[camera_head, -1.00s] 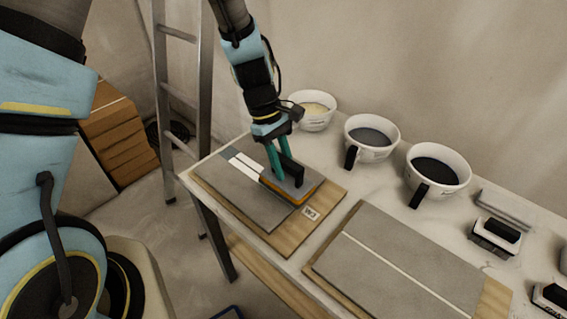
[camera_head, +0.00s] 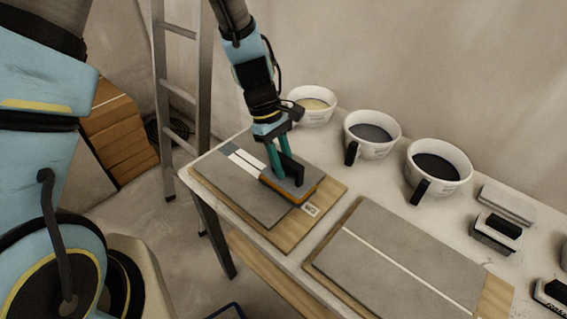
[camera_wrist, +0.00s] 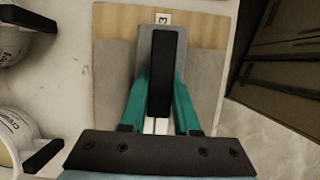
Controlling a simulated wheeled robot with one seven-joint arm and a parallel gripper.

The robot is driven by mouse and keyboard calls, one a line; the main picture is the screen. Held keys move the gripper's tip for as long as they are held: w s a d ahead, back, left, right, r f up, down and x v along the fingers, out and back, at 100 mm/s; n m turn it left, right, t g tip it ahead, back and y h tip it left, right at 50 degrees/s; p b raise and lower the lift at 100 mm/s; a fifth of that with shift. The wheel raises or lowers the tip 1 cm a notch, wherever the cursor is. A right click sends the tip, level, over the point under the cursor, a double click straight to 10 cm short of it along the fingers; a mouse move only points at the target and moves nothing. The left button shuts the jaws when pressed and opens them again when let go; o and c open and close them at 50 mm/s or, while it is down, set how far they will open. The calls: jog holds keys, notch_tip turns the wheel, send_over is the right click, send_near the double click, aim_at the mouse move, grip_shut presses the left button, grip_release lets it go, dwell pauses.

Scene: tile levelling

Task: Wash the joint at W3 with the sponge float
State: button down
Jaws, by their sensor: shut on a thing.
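My gripper (camera_head: 279,160) is shut on the black handle of the sponge float (camera_head: 300,193), a grey plate with an orange sponge underneath. The float sits on the grey tile board (camera_head: 231,189) over the joint, near the end with the label (camera_head: 310,209). In the wrist view the label (camera_wrist: 163,18) reads "3" and lies just beyond the float (camera_wrist: 146,55). The joint (camera_head: 241,159) shows as a white strip behind the float, with a darker grey patch at its far end. The float hides the rest of it. Whether the sponge presses on the tile cannot be told.
A second tile board (camera_head: 405,262) with a pale joint lies to the right. White buckets with pale (camera_head: 312,105), grey (camera_head: 372,135) and dark (camera_head: 438,167) contents stand along the wall. Other black-handled tools (camera_head: 497,233) lie at right. A ladder (camera_head: 205,100) stands at left.

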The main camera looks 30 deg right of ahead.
jog(key=shift+f+b, duration=0.35)
jog(key=shift+f, duration=0.3)
dwell(0.4)
jog(key=shift+w+a, duration=0.25)
jog(key=shift+w, duration=0.65)
jog(key=shift+w+a+r+p, duration=0.1)
jog(key=shift+w+a+p, duration=0.1)
jog(key=shift+w, duration=0.45)
jog(key=shift+w+a+f+p, duration=0.1)
jog(key=shift+w+p, duration=0.15)
jog(key=shift+w, duration=0.35)
jog(key=shift+w+a+r+p, duration=0.1)
jog(key=shift+w+a+p, duration=0.1)
jog(key=shift+w, duration=0.45)
jog(key=shift+w+a, duration=0.25)
jog(key=shift+w, duration=0.8)
jog(key=shift+w, duration=0.15)
